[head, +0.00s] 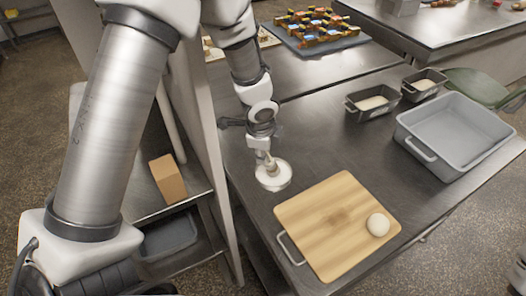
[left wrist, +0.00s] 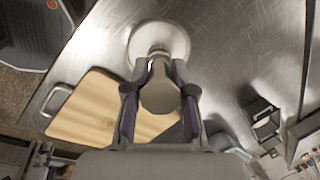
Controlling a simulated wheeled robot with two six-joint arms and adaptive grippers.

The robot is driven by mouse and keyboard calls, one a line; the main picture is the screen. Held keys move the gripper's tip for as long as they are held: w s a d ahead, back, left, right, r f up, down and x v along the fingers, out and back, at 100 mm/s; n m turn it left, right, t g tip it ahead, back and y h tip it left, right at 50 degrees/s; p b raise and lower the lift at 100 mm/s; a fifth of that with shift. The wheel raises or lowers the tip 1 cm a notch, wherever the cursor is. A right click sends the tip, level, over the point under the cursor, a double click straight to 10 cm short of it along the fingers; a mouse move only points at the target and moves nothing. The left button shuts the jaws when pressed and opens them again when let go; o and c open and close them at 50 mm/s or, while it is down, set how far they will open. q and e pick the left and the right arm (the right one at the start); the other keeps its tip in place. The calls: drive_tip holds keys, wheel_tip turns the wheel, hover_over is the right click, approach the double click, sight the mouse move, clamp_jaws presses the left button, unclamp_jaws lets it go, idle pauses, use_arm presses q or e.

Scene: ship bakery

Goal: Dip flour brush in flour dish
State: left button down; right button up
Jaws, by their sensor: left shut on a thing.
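The flour dish (head: 284,180) is a round white dish on the steel table, left of the cutting board; it also shows at the top of the left wrist view (left wrist: 138,44). My left gripper (head: 264,152) points down above the dish. It is shut on the flour brush (head: 271,167), whose greyish-tan body (left wrist: 158,98) sits between the two fingers (left wrist: 159,72) in the left wrist view. The brush's lower end overlaps the middle of the dish. I cannot tell whether it touches the flour. My right gripper is not in view.
A wooden cutting board (head: 322,218) with a dough ball (head: 378,224) lies in front right. Two loaf tins with pale contents (head: 372,103) (head: 424,84) and a grey tub (head: 432,153) stand at the back right. A tall panel (head: 205,130) borders the table's left side.

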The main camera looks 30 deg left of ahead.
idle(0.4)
use_arm(q)
drive_tip(key=p+v, duration=0.2)
drive_tip(key=w+p+v, duration=0.1)
drive_tip(key=p+v, duration=0.3)
drive_tip(key=p, duration=0.1)
drive_tip(key=shift+w+a+r, duration=0.1)
drive_tip(key=shift+a+r, duration=0.2)
drive_tip(key=shift+r, duration=0.3)
drive_tip(key=shift+f, duration=0.1)
